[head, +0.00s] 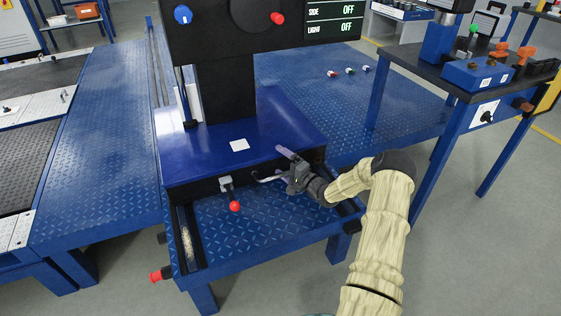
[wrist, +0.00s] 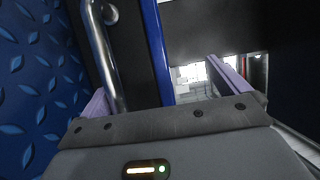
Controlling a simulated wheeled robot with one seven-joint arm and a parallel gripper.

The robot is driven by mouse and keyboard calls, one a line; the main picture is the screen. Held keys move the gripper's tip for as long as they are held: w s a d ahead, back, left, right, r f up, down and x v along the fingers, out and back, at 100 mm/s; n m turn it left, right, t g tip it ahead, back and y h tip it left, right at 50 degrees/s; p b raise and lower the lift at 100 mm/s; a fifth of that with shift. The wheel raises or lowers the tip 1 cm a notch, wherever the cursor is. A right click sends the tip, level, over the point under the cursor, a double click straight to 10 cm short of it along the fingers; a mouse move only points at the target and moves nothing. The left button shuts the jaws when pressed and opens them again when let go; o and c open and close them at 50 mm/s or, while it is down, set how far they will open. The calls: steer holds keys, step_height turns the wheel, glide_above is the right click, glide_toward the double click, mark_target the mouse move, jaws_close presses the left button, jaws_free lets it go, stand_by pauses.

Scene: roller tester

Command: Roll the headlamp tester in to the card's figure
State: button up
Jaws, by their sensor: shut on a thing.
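The headlamp tester stands on a blue base (head: 215,165) with a black column (head: 225,90) and a display (head: 333,22) reading SIDE OFF and LIGHT OFF. My gripper (head: 282,168) is at the base's front right, shut on a metal handle bar (head: 264,180). In the wrist view the bar (wrist: 105,60) runs just inside the left finger of my gripper (wrist: 165,95). A red-knobbed lever (head: 234,206) hangs on the base's front, left of my gripper.
The tester sits on a blue platform with a rail (head: 185,235) along its left side. A red knob (head: 161,273) sticks out at the front left. A workbench (head: 470,80) with tools stands right. Several small coloured items (head: 350,71) lie on the blue deck behind.

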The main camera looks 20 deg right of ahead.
steer(key=shift+s+d+r+p, duration=0.25)
steer(key=shift+s+d, duration=0.35)
steer(key=shift+s, duration=0.15)
steer(key=shift+s+d+r+p, duration=0.15)
steer(key=shift+s+d+r, duration=0.05)
steer(key=shift+s+d, duration=0.45)
steer(key=shift+f+p+v, duration=0.2)
steer(key=shift+p+v, duration=0.1)
steer(key=shift+v, duration=1.1)
steer(key=shift+f+p+v, duration=0.15)
steer(key=shift+p+v, duration=0.1)
steer(key=shift+v, duration=1.15)
steer(key=c, duration=0.3)
steer(key=shift+s+a, duration=0.1)
steer(key=shift+s, duration=0.45)
steer(key=c, duration=0.7)
steer(key=shift+o, duration=0.2)
steer(key=f+p+v, duration=0.1)
steer(key=v, duration=0.7)
steer(key=shift+s+f, duration=0.3)
steer(key=shift+f, duration=0.05)
